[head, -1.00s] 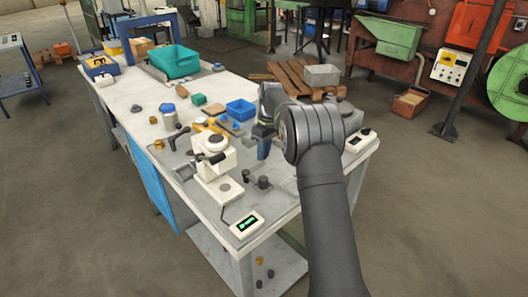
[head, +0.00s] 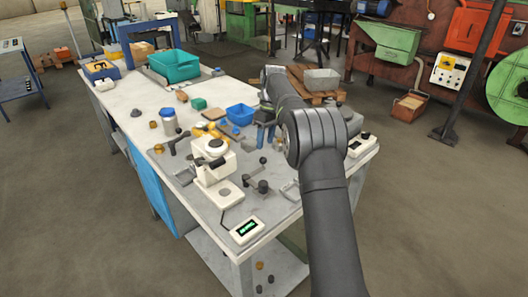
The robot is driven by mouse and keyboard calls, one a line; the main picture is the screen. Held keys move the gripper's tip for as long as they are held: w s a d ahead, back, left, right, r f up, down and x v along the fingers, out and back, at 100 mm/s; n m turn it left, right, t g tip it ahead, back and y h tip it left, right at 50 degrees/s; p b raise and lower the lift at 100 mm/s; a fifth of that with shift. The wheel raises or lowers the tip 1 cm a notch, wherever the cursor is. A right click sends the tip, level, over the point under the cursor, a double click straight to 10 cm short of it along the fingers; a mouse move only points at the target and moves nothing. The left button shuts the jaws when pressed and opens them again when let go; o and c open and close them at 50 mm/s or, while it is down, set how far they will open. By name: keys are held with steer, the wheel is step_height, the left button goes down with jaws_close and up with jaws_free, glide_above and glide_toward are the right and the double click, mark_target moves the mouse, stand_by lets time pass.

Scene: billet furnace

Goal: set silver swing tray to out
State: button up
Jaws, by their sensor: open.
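My gripper (head: 265,132) is over the right half of the workbench, beyond the white press-like device. Its fingers are small and partly hidden by my own wrist; they are open, and I see nothing held between them. A small silver-grey piece (head: 290,190) lies on the bench just left of my forearm, partly covered by it. It may be the silver swing tray, but I cannot tell for sure, nor how far it is swung. A dark post with a lever and knob (head: 262,186) stands just left of it. My gripper appears apart from both.
The white press-like device (head: 213,160) and a box with a green display (head: 247,231) stand on the bench (head: 140,97). A blue bin (head: 241,114), a jar (head: 168,122) and small blocks lie beyond. A teal bin (head: 174,66) is farther back.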

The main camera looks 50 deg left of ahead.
steer(key=shift+w+a+r, duration=0.1)
steer(key=shift+w+r, duration=0.15)
steer(key=shift+r, duration=1.1)
steer(key=shift+w+r, duration=0.2)
steer(key=shift+r, duration=1.1)
steer(key=shift+f, duration=0.1)
steer(key=f, duration=0.4)
steer(key=s+f, duration=0.1)
steer(key=f, duration=0.2)
steer(key=s+f, duration=0.1)
steer(key=f, duration=0.3)
steer(key=shift+s+d+f, duration=0.1)
steer(key=shift+d+f, duration=0.15)
steer(key=shift+f, duration=0.1)
steer(key=shift+r, duration=0.1)
